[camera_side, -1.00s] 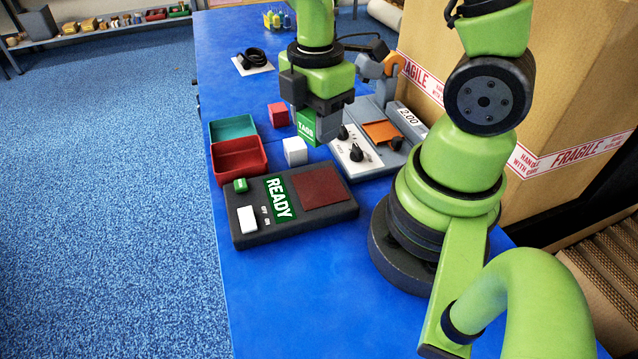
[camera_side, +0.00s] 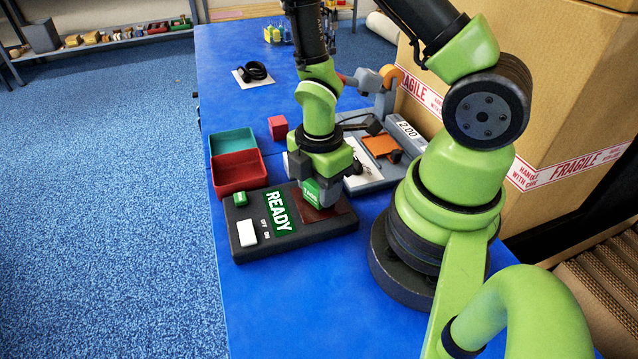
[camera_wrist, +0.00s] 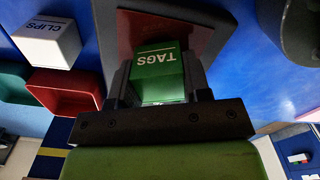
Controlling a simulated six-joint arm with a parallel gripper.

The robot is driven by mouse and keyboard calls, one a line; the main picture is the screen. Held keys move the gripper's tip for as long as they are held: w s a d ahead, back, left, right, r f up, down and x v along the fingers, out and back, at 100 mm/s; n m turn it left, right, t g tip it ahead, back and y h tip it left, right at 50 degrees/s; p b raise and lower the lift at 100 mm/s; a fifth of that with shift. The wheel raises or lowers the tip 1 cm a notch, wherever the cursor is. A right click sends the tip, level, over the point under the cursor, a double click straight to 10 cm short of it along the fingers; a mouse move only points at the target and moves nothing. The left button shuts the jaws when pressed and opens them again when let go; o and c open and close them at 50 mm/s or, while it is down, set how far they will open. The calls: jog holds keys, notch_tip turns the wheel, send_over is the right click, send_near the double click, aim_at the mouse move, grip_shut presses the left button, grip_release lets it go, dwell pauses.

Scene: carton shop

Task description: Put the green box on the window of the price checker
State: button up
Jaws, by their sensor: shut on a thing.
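The green box, marked TAGS (camera_wrist: 158,75), is between the fingers of my gripper (camera_side: 322,193), which is shut on it. In the side view the green box (camera_side: 311,191) is low over the dark red window (camera_side: 341,208) of the dark grey device with the READY display, which I take as the price checker (camera_side: 310,229). In the wrist view the window (camera_wrist: 136,28) shows behind the box. I cannot tell whether the box touches the window. My gripper hides much of the window in the side view.
A red tray (camera_side: 239,184) and a teal tray (camera_side: 232,134) stand left of the gripper. A red cube (camera_side: 278,123) is behind. A white CLIPS box (camera_wrist: 49,42) shows in the wrist view. A grey device reading 2.00 (camera_side: 412,134) is at the right. Blue table is bare in front.

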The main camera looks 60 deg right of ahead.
jog(key=shift+f, duration=0.15)
jog(key=o, duration=0.9)
notch_tip(320, 180, up, 12)
notch_tip(320, 180, up, 8)
jog(key=m+t, duration=0.3)
jog(key=m, duration=0.4)
send_over(316, 189)
jog(key=shift+s+a+r+m+t+y, duration=0.4)
jog(key=shift+s+r+m+t, duration=0.35)
jog(key=shift+r+m, duration=0.75)
jog(key=shift+s+a+r+m+t+y, duration=0.25)
jog(key=shift+s+a+r+m+t, duration=0.6)
jog(key=shift+m, duration=1.2)
jog(key=shift+s+a+r+m+t+y, duration=0.15)
jog(key=shift+s+r+m+t+y, duration=0.35)
jog(key=shift+r+m, duration=1.1)
jog(key=shift+s+f, duration=0.15)
jog(key=shift+f, duration=0.05)
